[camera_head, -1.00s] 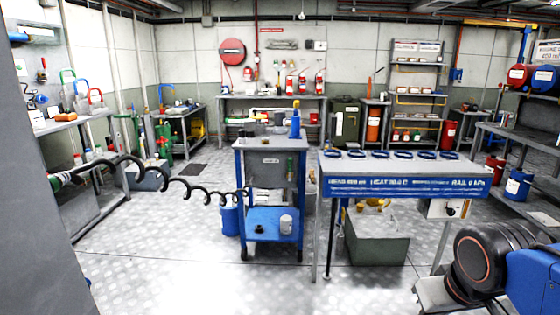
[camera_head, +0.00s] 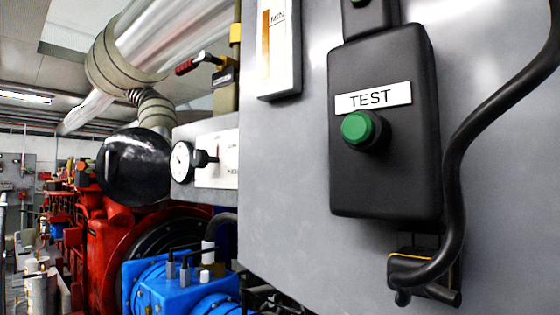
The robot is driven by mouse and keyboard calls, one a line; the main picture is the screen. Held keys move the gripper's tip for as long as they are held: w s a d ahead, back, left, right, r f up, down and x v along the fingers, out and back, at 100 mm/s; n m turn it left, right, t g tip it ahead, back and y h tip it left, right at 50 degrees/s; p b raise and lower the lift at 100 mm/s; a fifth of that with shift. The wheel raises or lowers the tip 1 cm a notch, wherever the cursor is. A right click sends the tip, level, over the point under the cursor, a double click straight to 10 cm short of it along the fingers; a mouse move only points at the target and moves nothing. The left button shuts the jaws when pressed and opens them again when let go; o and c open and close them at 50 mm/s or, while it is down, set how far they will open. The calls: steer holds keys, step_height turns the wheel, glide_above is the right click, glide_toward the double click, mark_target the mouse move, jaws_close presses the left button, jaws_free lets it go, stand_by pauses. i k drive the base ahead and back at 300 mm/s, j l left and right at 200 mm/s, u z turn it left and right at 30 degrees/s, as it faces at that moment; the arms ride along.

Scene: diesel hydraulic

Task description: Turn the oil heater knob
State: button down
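A small black knob (camera_head: 203,158) sticks out from a white plate (camera_head: 222,160) on a grey box, left of centre in the head view. The plate's lettering is too small to read, so I cannot tell if this is the oil heater knob. A round white dial gauge (camera_head: 182,161) sits just left of the knob. My gripper is not in view.
A large grey panel fills the right side, with a black box (camera_head: 388,185) bearing a green TEST button (camera_head: 362,128) and a thick black cable (camera_head: 457,160). A level gauge (camera_head: 278,45) hangs above. A glossy black rounded part (camera_head: 134,166), red machinery (camera_head: 112,245) and a blue unit (camera_head: 165,285) stand left.

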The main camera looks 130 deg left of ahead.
mark_target(201, 159)
steer(key=l+u, duration=0.2)
steer(key=u, duration=0.3)
steer(key=k+l+u, duration=0.1)
steer(key=u, duration=0.4)
steer(key=l+u, duration=0.1)
steer(key=u, duration=2.85)
